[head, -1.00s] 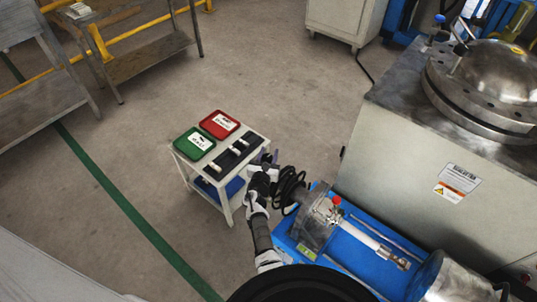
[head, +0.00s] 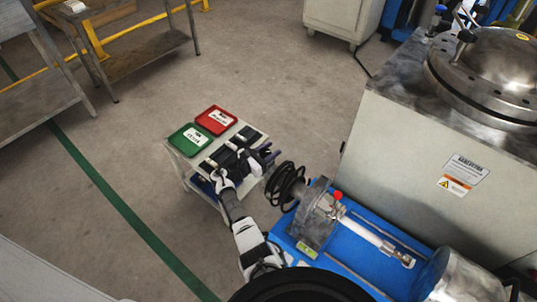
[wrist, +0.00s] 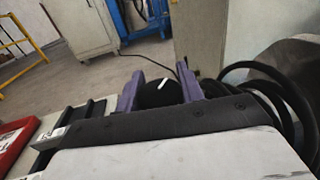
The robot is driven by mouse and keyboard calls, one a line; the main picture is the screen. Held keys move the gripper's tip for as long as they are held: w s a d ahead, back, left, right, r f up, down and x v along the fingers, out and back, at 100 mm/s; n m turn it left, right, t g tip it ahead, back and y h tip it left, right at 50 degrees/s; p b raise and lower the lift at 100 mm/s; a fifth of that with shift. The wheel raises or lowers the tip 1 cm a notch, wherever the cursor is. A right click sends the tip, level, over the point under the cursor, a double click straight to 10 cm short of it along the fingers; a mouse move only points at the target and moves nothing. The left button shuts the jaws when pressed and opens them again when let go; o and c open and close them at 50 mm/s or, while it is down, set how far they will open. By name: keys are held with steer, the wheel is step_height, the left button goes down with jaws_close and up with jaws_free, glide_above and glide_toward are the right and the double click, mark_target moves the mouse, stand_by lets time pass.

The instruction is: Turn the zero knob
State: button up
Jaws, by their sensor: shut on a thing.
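The zero knob (wrist: 158,96) is a dark round knob with a white pointer line in the wrist view. It sits between the two purple fingers of my gripper (wrist: 158,72), which are shut on it. The white line lies tilted, rising to the right. In the head view my gripper (head: 268,153) is over the right side of the small white cart, and the knob cannot be made out there.
The cart (head: 173,154) carries a green tray (head: 184,146), a red tray (head: 212,126) and black slotted holders. Coiled black hose (head: 284,184) lies close right of my gripper. A blue-based test rig (head: 350,265) and a large grey machine (head: 410,150) stand on the right.

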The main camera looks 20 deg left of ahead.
steer(key=shift+d+m+g+h+b, duration=0.15)
steer(key=shift+m+g+h+b, duration=0.8)
steer(key=shift+h, duration=0.25)
steer(key=shift+r, duration=0.1)
steer(key=o, duration=1)
steer(key=shift+d, duration=0.1)
steer(key=v, duration=0.7)
steer(key=shift+s+a, duration=0.15)
steer(key=shift+a, duration=0.1)
